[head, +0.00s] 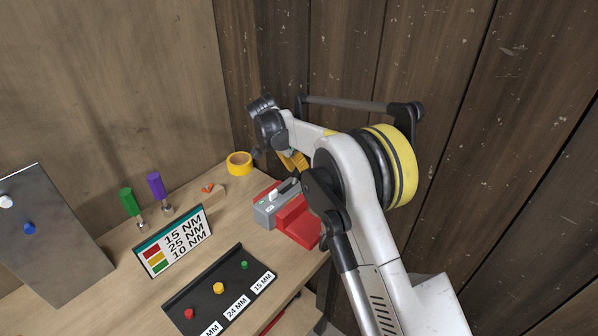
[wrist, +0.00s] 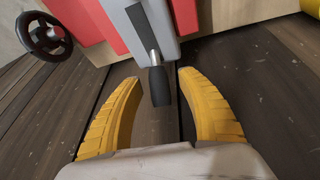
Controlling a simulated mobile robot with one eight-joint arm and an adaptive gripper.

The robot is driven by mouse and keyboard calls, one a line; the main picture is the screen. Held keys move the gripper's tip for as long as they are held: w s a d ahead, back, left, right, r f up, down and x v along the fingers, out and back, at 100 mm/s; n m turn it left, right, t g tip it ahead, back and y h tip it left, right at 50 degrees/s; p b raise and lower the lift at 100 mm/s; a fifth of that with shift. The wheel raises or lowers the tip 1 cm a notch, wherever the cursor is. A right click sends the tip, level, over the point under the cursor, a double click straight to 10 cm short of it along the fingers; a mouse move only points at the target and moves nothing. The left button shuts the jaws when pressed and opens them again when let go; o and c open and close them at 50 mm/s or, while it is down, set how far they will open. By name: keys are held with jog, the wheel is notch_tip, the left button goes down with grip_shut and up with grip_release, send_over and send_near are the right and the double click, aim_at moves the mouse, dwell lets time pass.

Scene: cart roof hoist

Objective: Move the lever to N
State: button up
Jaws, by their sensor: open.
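The lever (wrist: 157,84) is a metal rod with a black grip, standing out from a grey housing (wrist: 135,18) with red parts beside it. In the head view the grey housing (head: 267,212) sits on the right end of the bench, next to a red block (head: 298,222). My gripper (wrist: 158,77) is open, with one yellow finger on each side of the black grip and visible gaps between. In the head view my gripper (head: 293,160) is just above and behind the housing. I cannot read any position marks by the lever.
A black handwheel (wrist: 44,36) is at upper left in the wrist view. A yellow tape roll (head: 239,163) stands behind the housing. A torque sign (head: 173,241), two screwdrivers (head: 157,187) and a black button panel (head: 219,289) are on the bench. A wooden wall (head: 500,150) is close on the right.

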aim_at(296, 176)
grip_shut()
jog(key=shift+s+a+r+t+h+b, duration=0.2)
jog(key=shift+s+a+t+h+b, duration=0.15)
jog(key=shift+s+t+h, duration=0.15)
jog(key=shift+s+a+r+t+h+b, duration=0.2)
jog(key=shift+s+a+t+h+b, duration=0.15)
jog(key=shift+t, duration=0.25)
jog(key=shift+s+a+r+m+t+h+b, duration=0.15)
jog(key=shift+s+a+t+h+b, duration=0.25)
jog(key=shift+s+t+h+b, duration=0.2)
jog(key=shift+s+a+r+m+t+h+b, duration=0.15)
jog(key=shift+s+a+t+h+b, duration=0.25)
jog(key=shift+t+h+b, duration=0.25)
